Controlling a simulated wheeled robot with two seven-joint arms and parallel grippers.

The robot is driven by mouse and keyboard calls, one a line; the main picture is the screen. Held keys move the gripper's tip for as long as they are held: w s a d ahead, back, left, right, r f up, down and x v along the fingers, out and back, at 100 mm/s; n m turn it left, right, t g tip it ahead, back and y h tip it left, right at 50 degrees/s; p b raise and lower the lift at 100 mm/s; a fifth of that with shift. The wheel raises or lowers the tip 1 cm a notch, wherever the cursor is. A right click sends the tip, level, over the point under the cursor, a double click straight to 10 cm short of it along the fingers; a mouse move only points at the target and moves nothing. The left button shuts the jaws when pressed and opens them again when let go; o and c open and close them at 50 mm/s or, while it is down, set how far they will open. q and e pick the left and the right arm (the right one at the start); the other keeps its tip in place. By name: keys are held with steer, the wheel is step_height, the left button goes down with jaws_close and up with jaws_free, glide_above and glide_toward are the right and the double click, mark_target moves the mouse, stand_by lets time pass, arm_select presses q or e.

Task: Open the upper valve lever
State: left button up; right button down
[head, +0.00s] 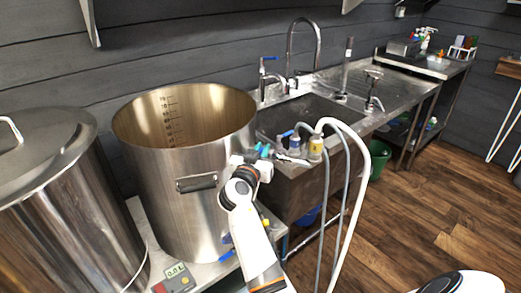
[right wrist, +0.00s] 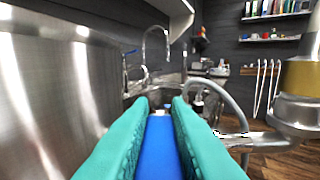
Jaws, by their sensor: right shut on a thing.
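The large open steel kettle (head: 192,180) stands left of the sink, with volume marks inside and a black side handle. My right gripper (head: 263,151) is at the kettle's right side, just below rim height. In the right wrist view its two teal fingers (right wrist: 160,110) are shut on the blue upper valve lever (right wrist: 162,148), which lies lengthwise between them. The lever's pivot and valve body are hidden. Lower on the kettle's right side, blue parts (head: 228,254) show near its base. My left gripper is not in view.
A lidded steel vessel (head: 62,205) stands at the left. A steel sink (head: 300,112) with a tall tap is at the right. Bottles and a white hose (head: 362,165) sit at its front edge, close to my right gripper. The wooden floor at the right is mostly clear.

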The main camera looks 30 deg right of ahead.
steer(key=shift+s+d+r+n+t+y+p, duration=0.2)
steer(key=shift+s+n+t+y+p, duration=0.05)
steer(key=shift+n+t+y+p, duration=0.3)
steer(key=shift+s+d+n+t+y+p, duration=0.25)
steer(key=shift+d+n+t+y+p, duration=0.55)
steer(key=shift+n+y+p, duration=0.9)
steer(key=shift+s+d+n+t+y+p, duration=0.35)
steer(key=shift+n+t+y+p, duration=0.9)
steer(key=shift+y+p, duration=0.9)
steer(key=shift+s+d+n+t+y+p, duration=0.2)
steer(key=shift+d+n+t+y+p, duration=0.65)
steer(key=shift+n+y+p, duration=1.05)
steer(key=shift+a+m+y, duration=0.2)
steer(key=shift+m+y, duration=0.1)
steer(key=shift+y, duration=0.1)
steer(key=c, duration=1.4)
jaws_free()
steer(key=shift+w+f, duration=0.1)
steer(key=shift+f, duration=0.1)
steer(key=shift+o, duration=0.2)
steer(key=s+b, duration=0.2)
steer(key=s, duration=1)
steer(key=shift+a, duration=0.25)
